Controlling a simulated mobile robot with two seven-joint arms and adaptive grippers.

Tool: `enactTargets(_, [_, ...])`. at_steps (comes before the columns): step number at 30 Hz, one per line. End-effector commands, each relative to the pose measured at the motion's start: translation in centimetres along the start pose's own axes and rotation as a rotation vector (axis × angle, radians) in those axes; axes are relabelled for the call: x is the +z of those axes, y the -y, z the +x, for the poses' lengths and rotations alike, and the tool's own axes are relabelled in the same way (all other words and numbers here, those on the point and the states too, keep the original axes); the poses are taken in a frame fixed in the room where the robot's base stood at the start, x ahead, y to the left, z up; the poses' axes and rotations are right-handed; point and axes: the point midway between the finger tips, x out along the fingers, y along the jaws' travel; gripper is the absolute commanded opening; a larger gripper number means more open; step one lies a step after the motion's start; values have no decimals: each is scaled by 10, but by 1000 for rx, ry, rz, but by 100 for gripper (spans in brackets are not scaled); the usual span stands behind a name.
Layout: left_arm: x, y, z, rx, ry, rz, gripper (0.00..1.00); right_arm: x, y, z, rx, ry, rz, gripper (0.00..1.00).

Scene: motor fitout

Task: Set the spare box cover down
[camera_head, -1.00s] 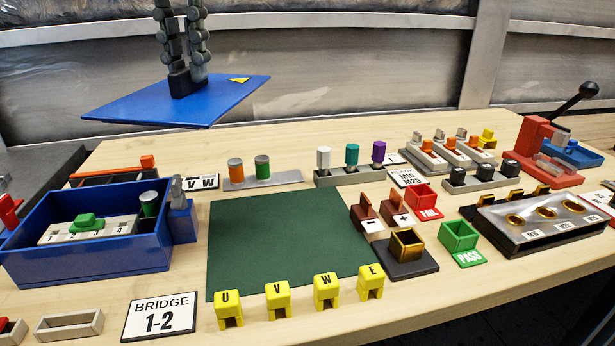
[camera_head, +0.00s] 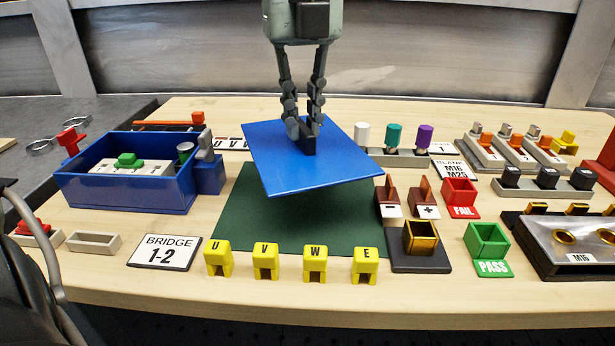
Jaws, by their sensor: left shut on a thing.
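The spare box cover (camera_head: 285,175) is a flat blue square plate with a dark knob on top. My left gripper (camera_head: 307,140) is shut on that knob and holds the cover in the air, slightly tilted, above the back part of the dark green mat (camera_head: 240,228). The cover hides part of the mat and some items behind it. The blue box (camera_head: 130,190) stands open to the left, with a numbered terminal block (camera_head: 118,168) inside. My right gripper is not in view.
Yellow U, V, W, E pieces (camera_head: 265,258) line the mat's front edge. Brown minus and plus holders (camera_head: 424,195) and a brass-lined socket (camera_head: 420,240) stand close to its right. The green PASS bin (camera_head: 487,241) and red FAIL bin (camera_head: 459,194) are farther right. The mat itself looks clear.

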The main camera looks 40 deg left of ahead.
Motion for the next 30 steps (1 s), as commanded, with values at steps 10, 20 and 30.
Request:
enactTargets(10, [0,0,39,-2,0,0,0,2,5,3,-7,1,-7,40])
enactTargets(20, [0,0,71,-3,1,1,0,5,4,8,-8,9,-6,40])
enactTargets(30, [0,0,72,-3,2,1,0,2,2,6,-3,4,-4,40])
